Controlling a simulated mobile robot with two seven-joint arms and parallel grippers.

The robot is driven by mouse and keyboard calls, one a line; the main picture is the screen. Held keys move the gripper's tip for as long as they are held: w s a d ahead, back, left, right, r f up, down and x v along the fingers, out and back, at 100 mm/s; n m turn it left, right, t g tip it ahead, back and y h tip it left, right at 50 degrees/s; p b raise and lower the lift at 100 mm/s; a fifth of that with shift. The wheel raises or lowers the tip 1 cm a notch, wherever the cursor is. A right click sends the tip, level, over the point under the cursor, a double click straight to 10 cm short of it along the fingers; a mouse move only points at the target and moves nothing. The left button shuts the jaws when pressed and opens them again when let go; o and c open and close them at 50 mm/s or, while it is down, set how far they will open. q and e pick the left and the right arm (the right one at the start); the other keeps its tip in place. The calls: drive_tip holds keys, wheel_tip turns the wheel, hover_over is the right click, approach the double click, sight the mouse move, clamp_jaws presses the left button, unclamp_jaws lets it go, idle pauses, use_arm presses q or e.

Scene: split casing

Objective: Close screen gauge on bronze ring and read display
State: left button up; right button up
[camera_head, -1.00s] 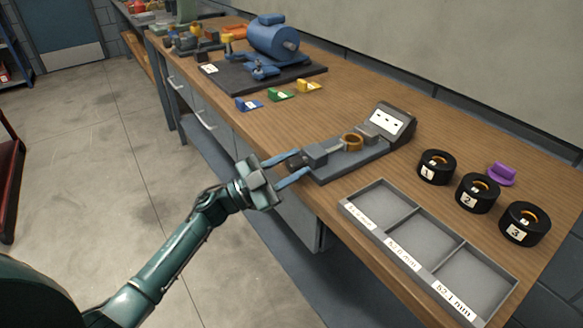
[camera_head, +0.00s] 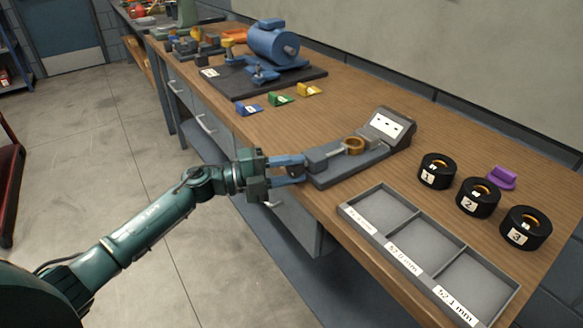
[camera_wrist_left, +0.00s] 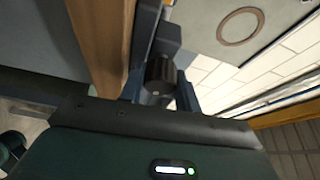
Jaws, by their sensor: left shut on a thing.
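The screen gauge (camera_head: 345,170) lies on the bench, with a grey base and a tilted white screen (camera_head: 386,125) at its far right end. The screen carries small dark marks, too small to read. The bronze ring (camera_head: 354,148) sits on the gauge in front of the screen, at the end of a light rod from a dark grey block (camera_head: 318,158). My left gripper (camera_head: 299,169) is shut at the gauge's near left end. In the wrist view its fingers (camera_wrist_left: 160,92) flank a dark round knob (camera_wrist_left: 160,75). My right gripper is out of view.
A grey tray (camera_head: 345,207) with three labelled compartments stands empty in front of the gauge. Black holders numbered 1 (camera_head: 436,172), 2 (camera_head: 478,198) and 3 (camera_head: 524,228) stand to the right, near a purple block (camera_head: 502,178). A blue motor (camera_head: 272,42) and coloured wedges stand behind left.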

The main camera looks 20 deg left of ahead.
use_arm(q)
drive_tip(key=shift+m+y, duration=0.4)
drive_tip(key=shift+m, duration=0.4)
drive_tip(key=shift+m+p, duration=0.3)
drive_tip(key=shift+m+g+y, duration=0.3)
drive_tip(key=shift+m+g, duration=0.1)
drive_tip(key=shift+m, duration=0.2)
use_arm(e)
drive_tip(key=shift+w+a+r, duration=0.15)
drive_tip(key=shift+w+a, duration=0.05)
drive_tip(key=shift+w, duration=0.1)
use_arm(q)
drive_tip(key=shift+m, duration=0.3)
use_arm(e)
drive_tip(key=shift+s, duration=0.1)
use_arm(q)
drive_tip(key=o, duration=1)
drive_tip(key=shift+c, duration=0.2)
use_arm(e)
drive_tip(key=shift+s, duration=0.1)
use_arm(q)
drive_tip(key=shift+f, duration=0.1)
